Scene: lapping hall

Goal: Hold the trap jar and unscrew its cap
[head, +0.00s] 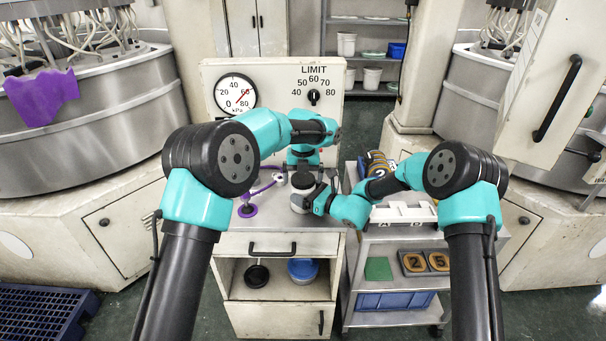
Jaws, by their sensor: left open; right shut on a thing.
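The trap jar (299,205) is a small pale jar standing upright on the grey top of the cabinet, below the gauge panel. Its dark cap (302,181) shows at the top, partly hidden around the gripper parts. My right gripper (311,203) reaches in from the right, low down, and is shut on the jar's side. My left gripper (303,170) points down from above, open, over or around the cap. The picture is too small to tell whether its fingers touch the cap.
A gauge panel (275,87) with a dial and LIMIT knob stands behind the jar. A purple suction piece (247,210) with a hose lies left of it. A trolley (395,235) with white holders stands at the right.

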